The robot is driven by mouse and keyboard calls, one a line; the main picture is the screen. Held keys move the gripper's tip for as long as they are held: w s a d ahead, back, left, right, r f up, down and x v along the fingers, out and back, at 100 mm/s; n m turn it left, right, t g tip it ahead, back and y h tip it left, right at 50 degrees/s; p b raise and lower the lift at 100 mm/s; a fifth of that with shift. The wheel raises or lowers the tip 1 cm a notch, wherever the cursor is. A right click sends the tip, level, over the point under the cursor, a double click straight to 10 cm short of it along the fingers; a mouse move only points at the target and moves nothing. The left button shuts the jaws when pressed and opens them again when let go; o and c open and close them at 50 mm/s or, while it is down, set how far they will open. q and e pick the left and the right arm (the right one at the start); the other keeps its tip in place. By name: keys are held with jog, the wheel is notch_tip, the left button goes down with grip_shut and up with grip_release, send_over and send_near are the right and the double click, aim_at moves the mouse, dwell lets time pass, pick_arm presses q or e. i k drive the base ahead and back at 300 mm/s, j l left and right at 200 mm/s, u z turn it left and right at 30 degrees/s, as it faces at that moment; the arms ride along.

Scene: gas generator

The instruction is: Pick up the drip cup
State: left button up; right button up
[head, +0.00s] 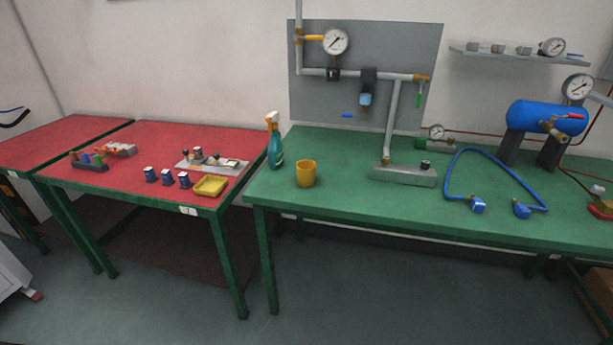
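An orange-yellow cup (306,174), which looks like the drip cup, stands upright on the green table (340,204), near its front left corner. Its open rim faces up and nothing covers it. Neither of my grippers shows in the head view, so their state and distance from the cup cannot be seen.
A spray bottle (275,145) stands just behind and left of the cup. A grey metal block (404,175) with a pipe is to its right. A blue hose (494,153) lies further right. A yellow tray (211,186) is on the red table (150,134). The floor in front is clear.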

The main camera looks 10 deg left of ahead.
aim_at(306, 174)
jog(key=i+j, duration=0.1)
jog(key=j, duration=0.35)
jog(key=i+j, duration=0.1)
jog(key=j, duration=0.35)
jog(key=i+j, duration=0.1)
jog(key=j, duration=0.35)
jog(key=i+j, duration=0.1)
jog(key=j, duration=0.35)
jog(key=i+j, duration=0.1)
jog(key=j, duration=0.35)
